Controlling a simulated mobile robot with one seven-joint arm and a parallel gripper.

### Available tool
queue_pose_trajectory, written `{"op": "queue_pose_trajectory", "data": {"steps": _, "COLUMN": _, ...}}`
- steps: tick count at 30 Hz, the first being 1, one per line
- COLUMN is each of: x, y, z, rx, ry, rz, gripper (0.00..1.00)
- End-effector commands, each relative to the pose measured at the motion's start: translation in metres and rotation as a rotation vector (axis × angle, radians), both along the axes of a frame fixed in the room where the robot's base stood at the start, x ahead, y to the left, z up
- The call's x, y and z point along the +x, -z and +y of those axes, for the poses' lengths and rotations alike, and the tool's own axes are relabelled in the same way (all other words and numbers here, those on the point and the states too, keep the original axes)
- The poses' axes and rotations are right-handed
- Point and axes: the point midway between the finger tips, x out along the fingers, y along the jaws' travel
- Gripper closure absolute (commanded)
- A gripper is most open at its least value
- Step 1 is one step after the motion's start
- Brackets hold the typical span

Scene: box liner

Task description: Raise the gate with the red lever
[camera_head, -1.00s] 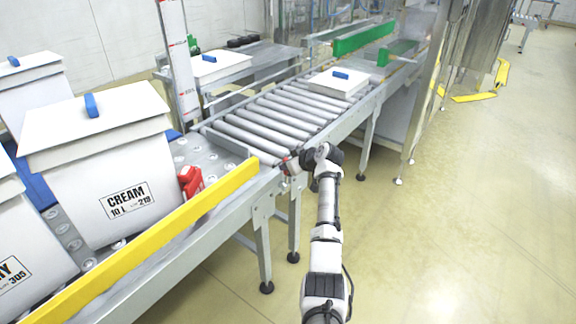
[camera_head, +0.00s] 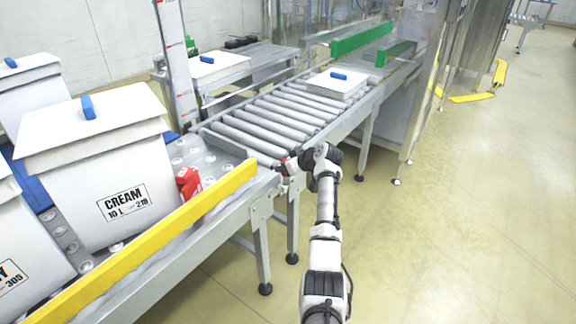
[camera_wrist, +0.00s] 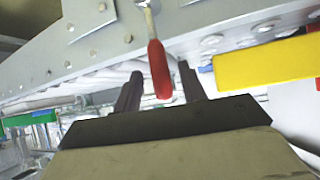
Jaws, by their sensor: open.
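The red lever (camera_wrist: 158,68) shows in the wrist view with a metal stem at the conveyor's side rail. Its red grip lies between my gripper's (camera_wrist: 161,76) two dark fingers, with space on both sides. The fingers are open and not closed on it. In the head view, a small red part of the lever (camera_head: 284,160) shows at the rail, just left of my gripper (camera_head: 291,165). A low grey plate (camera_head: 228,142), which looks like the gate, crosses the conveyor ahead of the rollers and looks lowered. My gripper's fingertips are too small to make out there.
A yellow guide rail (camera_head: 150,235) runs along the near side, also in the wrist view (camera_wrist: 265,65). A white CREAM tub (camera_head: 100,180) and a red object (camera_head: 188,182) stand behind it. A white box (camera_head: 335,83) sits on the rollers (camera_head: 275,118).

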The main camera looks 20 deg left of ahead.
Motion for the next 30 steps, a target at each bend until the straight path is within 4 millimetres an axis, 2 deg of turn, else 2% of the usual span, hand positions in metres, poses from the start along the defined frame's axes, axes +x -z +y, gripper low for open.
{"op": "queue_pose_trajectory", "data": {"steps": 8, "x": -0.009, "y": -0.013, "z": -0.017, "rx": 0.0, "ry": 0.002, "rz": -0.003, "gripper": 0.59}}
{"op": "queue_pose_trajectory", "data": {"steps": 21, "x": -0.048, "y": -0.069, "z": -0.081, "rx": 0.0, "ry": 0.001, "rz": -0.002, "gripper": 0.59}}
{"op": "queue_pose_trajectory", "data": {"steps": 30, "x": -0.057, "y": -0.082, "z": -0.096, "rx": 0.0, "ry": 0.0, "rz": 0.0, "gripper": 0.59}}
